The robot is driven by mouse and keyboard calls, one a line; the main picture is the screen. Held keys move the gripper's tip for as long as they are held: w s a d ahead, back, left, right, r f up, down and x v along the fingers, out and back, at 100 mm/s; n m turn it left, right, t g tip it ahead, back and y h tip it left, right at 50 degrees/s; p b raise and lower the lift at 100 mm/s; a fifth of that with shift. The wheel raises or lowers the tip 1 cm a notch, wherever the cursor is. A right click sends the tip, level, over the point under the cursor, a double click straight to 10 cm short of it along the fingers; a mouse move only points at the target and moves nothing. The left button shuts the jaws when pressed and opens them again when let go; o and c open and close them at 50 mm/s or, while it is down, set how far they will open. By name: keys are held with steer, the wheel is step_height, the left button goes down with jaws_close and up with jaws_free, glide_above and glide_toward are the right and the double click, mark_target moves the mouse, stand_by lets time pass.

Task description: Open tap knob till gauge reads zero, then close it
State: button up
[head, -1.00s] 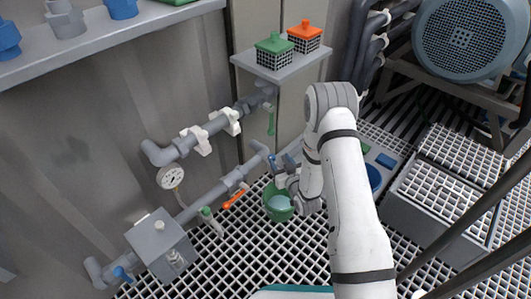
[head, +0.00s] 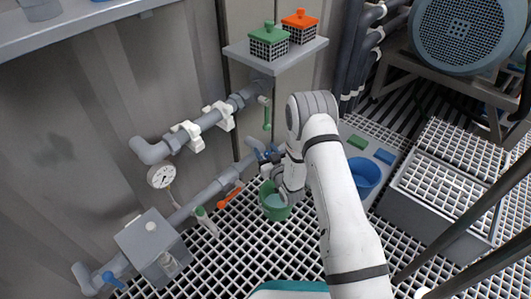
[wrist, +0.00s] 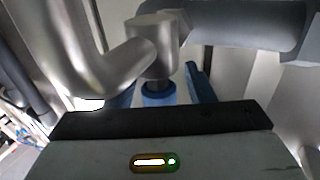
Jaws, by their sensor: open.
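The gauge (head: 161,176) is a white round dial on the pipework at the left in the head view; its needle is too small to read. A metal tap body (wrist: 155,45) with a blue knob (wrist: 158,94) shows in the wrist view. My gripper (wrist: 161,90) is open, with one blue finger on each side of the knob; contact cannot be told. In the head view my gripper (head: 269,154) is at the right end of the lower pipe, and it largely hides the tap. A green bucket (head: 266,208) stands on the grating below it.
An orange lever (head: 230,198) and a green lever (head: 267,115) are on the pipes nearby. A grey box (head: 150,238) and a blue handle (head: 112,279) are lower left. A blue bucket (head: 365,178) stands right of my arm. A shelf (head: 300,52) holds two lidded baskets.

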steer(key=c, duration=1)
steer(key=shift+m+t+h, duration=0.3)
steer(key=shift+h, duration=0.1)
steer(key=shift+d+m+t+h, duration=0.1)
steer(key=shift+m+t+h, duration=0.3)
steer(key=shift+m+h, duration=0.6)
steer(key=o, duration=1)
steer(key=shift+d, duration=0.1)
